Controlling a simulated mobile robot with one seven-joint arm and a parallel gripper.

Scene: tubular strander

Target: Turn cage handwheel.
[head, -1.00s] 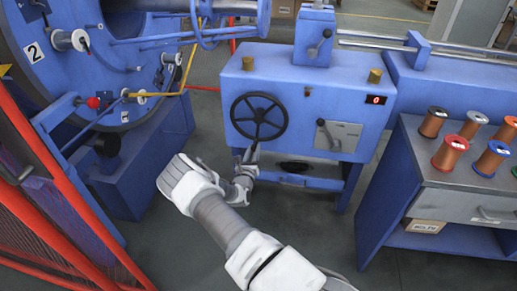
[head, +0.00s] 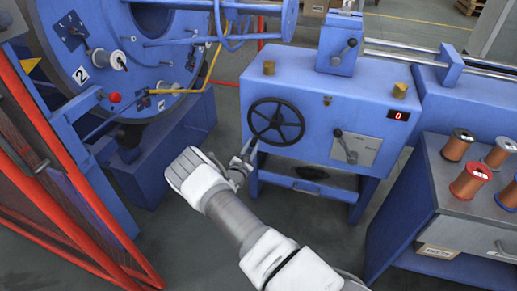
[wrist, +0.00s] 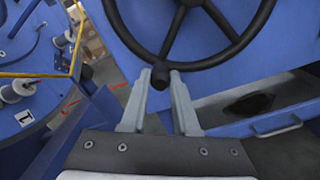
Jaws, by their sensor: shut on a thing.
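The cage handwheel (head: 276,104) is a black spoked wheel on the front of the blue gearbox cabinet (head: 345,110). It also fills the top of the wrist view (wrist: 215,60). A short dark knob (wrist: 160,76) sits at its rim. My gripper (head: 246,150) is at the wheel's lower left edge in the head view. In the wrist view my gripper (wrist: 160,82) has one grey finger on each side of the knob, shut on it. The knob is hidden in the head view. The red display (head: 398,115) reads 0.
A lever on a plate (head: 345,147) is right of the wheel. The large round cage (head: 120,60) with bobbins stands at left, behind a red mesh guard (head: 75,200). A bench with several spools (head: 460,220) stands at right. Grey floor is clear below.

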